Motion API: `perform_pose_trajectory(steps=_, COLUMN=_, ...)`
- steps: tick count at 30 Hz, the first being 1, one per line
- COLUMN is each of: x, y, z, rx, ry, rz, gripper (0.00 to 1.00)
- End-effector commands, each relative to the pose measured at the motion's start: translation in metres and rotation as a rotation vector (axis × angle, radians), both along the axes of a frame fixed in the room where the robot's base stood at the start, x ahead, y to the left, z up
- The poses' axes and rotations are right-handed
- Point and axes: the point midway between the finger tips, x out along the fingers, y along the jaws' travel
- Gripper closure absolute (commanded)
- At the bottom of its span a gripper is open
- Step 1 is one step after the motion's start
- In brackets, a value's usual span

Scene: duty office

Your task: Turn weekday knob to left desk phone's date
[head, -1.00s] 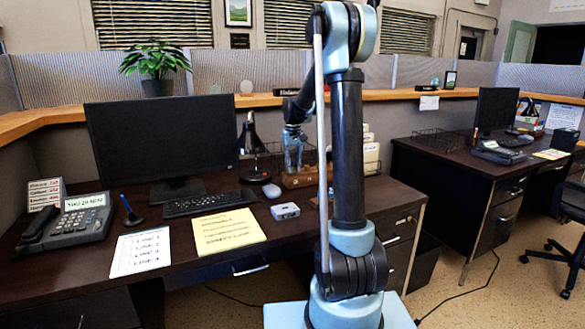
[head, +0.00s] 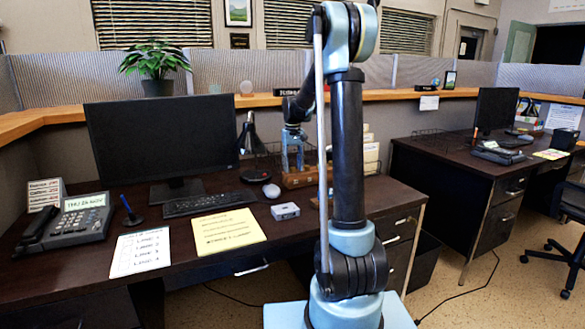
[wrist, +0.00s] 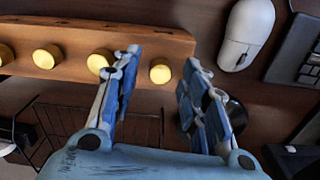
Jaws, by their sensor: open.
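A wooden block with a row of round brass knobs lies under my gripper in the wrist view; its bare wood shows at the top (wrist: 75,38). The end knob (wrist: 160,71) sits between my open fingers (wrist: 160,72), which are apart from each other. Another knob (wrist: 100,61) is partly hidden by the left finger. No weekday lettering can be read. In the head view, my gripper (head: 293,158) points down over the block (head: 298,180). The left desk phone (head: 77,224) stands at the left; its pale display (head: 85,202) appears to read THU 26 NOV.
A mouse (wrist: 247,34) and keyboard (wrist: 296,52) lie beside the block. A black lamp (head: 248,146) and wire rack are near my gripper. The monitor (head: 160,138), papers (head: 228,231) and a small grey box (head: 285,211) stand left of my arm. A second desk stands right.

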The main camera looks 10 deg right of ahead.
Motion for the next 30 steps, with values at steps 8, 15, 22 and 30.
perform_pose_trajectory(steps=8, x=0.0, y=0.0, z=0.039, rx=0.0, ry=0.0, rz=0.0, gripper=0.6)
perform_pose_trajectory(steps=15, x=0.001, y=0.0, z=0.083, rx=0.0, ry=0.001, rz=0.0, gripper=0.6)
perform_pose_trajectory(steps=22, x=0.001, y=0.0, z=0.11, rx=0.0, ry=0.001, rz=0.0, gripper=0.6)
perform_pose_trajectory(steps=30, x=0.001, y=0.0, z=0.116, rx=0.0, ry=0.001, rz=0.0, gripper=0.6)
